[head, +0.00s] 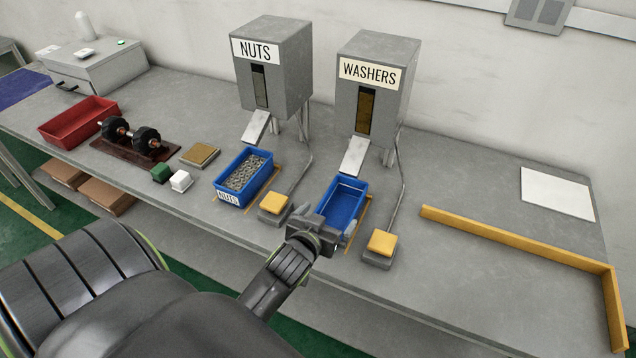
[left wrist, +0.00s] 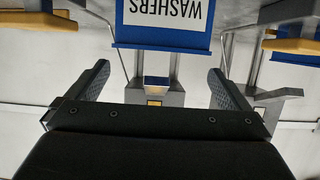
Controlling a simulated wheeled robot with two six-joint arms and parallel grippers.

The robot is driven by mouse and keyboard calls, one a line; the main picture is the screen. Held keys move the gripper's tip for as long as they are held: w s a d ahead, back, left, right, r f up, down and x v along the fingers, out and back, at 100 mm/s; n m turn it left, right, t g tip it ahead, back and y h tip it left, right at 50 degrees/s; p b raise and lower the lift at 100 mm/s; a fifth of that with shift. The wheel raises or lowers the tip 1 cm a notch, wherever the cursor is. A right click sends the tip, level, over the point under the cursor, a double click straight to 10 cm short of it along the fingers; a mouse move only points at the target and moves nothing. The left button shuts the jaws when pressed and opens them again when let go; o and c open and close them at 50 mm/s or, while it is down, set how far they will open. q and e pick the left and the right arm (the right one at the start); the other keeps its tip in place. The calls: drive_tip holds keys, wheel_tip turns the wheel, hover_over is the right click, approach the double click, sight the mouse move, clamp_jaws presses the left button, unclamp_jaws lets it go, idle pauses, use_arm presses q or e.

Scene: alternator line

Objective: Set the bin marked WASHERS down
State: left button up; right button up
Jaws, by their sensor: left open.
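The blue bin marked WASHERS (head: 343,200) stands on the bench below the washers dispenser's chute. Its inside looks empty in the head view. Its white label shows upside down at the top of the left wrist view (left wrist: 165,12). My left gripper (head: 335,225) is open at the bin's near end, and it partly hides that end. In the left wrist view the two fingers (left wrist: 158,72) are spread wide with nothing between them, apart from the bin. My right gripper is not in view.
The WASHERS dispenser (head: 382,85) and NUTS dispenser (head: 272,68) stand behind. The blue NUTS bin (head: 228,198), full of nuts, is to the left. Yellow-topped pedals (head: 382,243) and (head: 274,203) flank the washers bin. A yellow rail (head: 510,243) bounds clear bench at right.

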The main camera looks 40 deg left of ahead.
use_arm(q)
drive_tip(key=v, duration=0.5)
drive_tip(key=shift+s+d+r+b, duration=0.1)
drive_tip(key=shift+s+r+b, duration=0.05)
drive_tip(key=shift+s+b, duration=0.15)
